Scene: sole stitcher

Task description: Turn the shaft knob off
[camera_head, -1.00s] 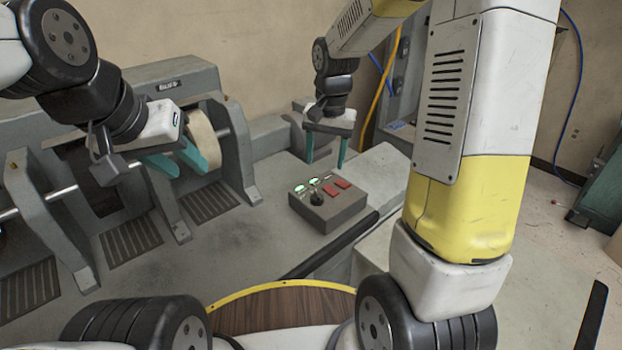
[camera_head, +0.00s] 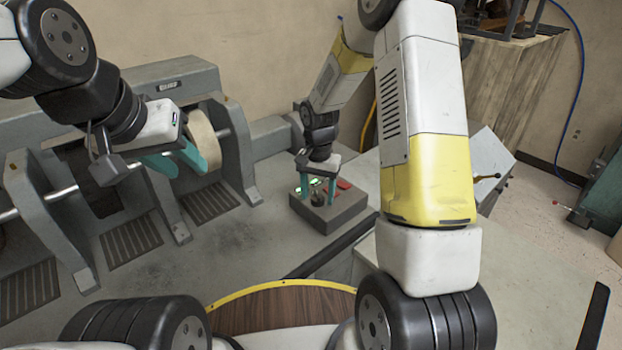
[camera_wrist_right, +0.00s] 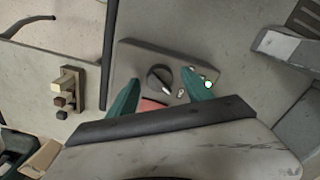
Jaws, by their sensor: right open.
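The shaft knob (camera_head: 318,199) is a dark round knob on top of a grey control box (camera_head: 345,213). It also shows in the right wrist view (camera_wrist_right: 160,78), with a light mark on its edge. My right gripper (camera_head: 319,198) is open and points down at the box. Its two teal fingers stand on either side of the knob, with a gap visible on both sides in the right wrist view. Whether the tips are level with the knob is hard to tell. My left gripper (camera_head: 187,170) is open and empty, near the pale wheel at the left.
Lit green indicators (camera_head: 314,182) and a red button (camera_head: 343,184) sit on the box close to the right fingers. The machine's pale wheel (camera_head: 200,137) and shaft are at the left. In the right wrist view another switch block (camera_wrist_right: 68,90) stands apart at the left.

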